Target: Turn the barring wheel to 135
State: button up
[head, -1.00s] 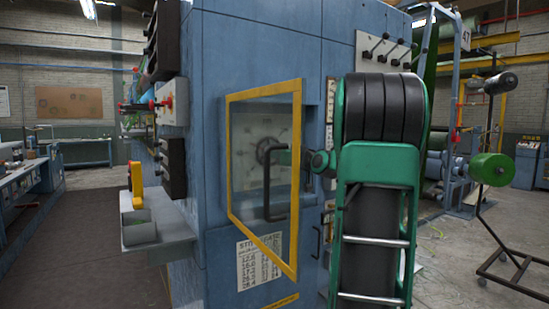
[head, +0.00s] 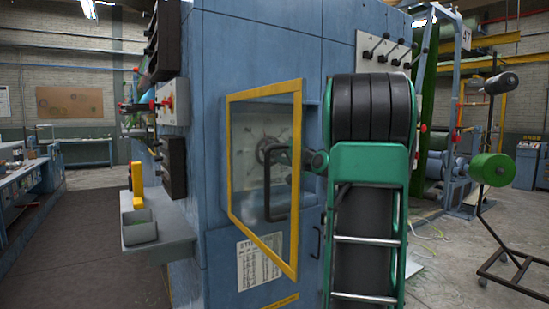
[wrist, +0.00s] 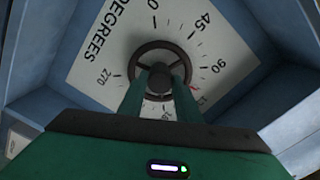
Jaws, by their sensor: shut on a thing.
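The barring wheel (wrist: 160,43) is a dark spoked ring at the middle of a white degree dial (wrist: 95,65) in the wrist view. My gripper (wrist: 160,88) has its two green fingers shut on the wheel near its hub; the fingers hide the lower part. A small red mark (wrist: 194,87) shows at the wheel's right, between the 90 and a partly hidden number beyond it. In the head view the dial (head: 250,135) and wheel (head: 268,150) sit in a recess, seen through the clear pane of a yellow-framed guard (head: 231,160).
The guard stands out at an angle from the blue cabinet (head: 265,50), with a black handle (head: 285,213) low on its pane. A grey shelf with a bin (head: 140,232) juts out at left. A lever panel (head: 370,48) is at upper right. Floor at left is clear.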

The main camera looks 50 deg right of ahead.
jog(key=shift+f+m, duration=0.2)
jog(key=shift+m, duration=0.9)
jog(key=o, duration=1.1)
jog(key=shift+s, duration=0.1)
jog(key=shift+r, duration=0.1)
jog(key=v, duration=1)
jog(key=shift+s+a, duration=0.15)
jog(key=shift+s, duration=0.1)
